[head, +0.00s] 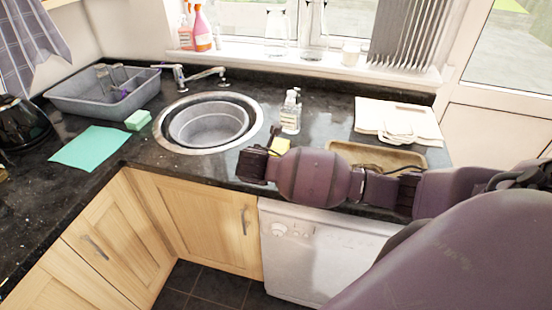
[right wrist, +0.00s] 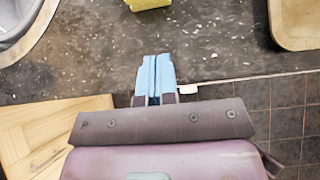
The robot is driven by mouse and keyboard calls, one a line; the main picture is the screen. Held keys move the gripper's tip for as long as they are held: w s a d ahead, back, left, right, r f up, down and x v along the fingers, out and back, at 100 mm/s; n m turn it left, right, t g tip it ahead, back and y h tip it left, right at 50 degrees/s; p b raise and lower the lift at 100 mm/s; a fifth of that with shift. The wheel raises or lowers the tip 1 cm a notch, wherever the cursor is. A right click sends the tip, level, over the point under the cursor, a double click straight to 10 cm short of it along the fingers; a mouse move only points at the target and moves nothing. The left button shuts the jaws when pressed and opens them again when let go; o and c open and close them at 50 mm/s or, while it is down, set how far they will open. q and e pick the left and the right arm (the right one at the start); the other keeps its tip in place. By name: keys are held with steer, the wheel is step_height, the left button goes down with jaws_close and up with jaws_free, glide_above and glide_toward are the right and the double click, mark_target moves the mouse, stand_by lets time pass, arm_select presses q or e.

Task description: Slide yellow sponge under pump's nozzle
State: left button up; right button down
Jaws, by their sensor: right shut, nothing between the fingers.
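The yellow sponge (head: 279,146) lies on the dark counter right of the sink, partly hidden behind my right gripper. In the right wrist view the yellow sponge (right wrist: 148,4) is cut off by the top edge, beyond the fingertips and apart from them. The clear pump bottle (head: 291,112) stands upright behind the sponge, near the sink's right rim. My right gripper (right wrist: 156,78) is shut and empty, its blue fingers over the counter's front edge. In the head view it reaches in from the right. My left gripper is not in view.
The round sink (head: 257,117) with a grey basin is left of the bottle. A brown tray (head: 345,149) and folded towels (head: 372,112) lie to the right. A green sponge (head: 138,120), teal cloth (head: 92,147) and grey dish tub (head: 75,103) are farther left.

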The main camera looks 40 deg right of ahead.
mark_target(278, 151)
steer(key=x, duration=0.4)
steer(key=shift+w+d+f, duration=0.15)
steer(key=shift+d+f, duration=0.05)
steer(key=shift+f, duration=0.05)
steer(key=shift+w+d+f, duration=0.15)
steer(key=shift+w+d, duration=0.85)
steer(key=shift+d, duration=0.2)
steer(key=shift+w+d, duration=0.4)
steer(key=shift+d, duration=0.05)
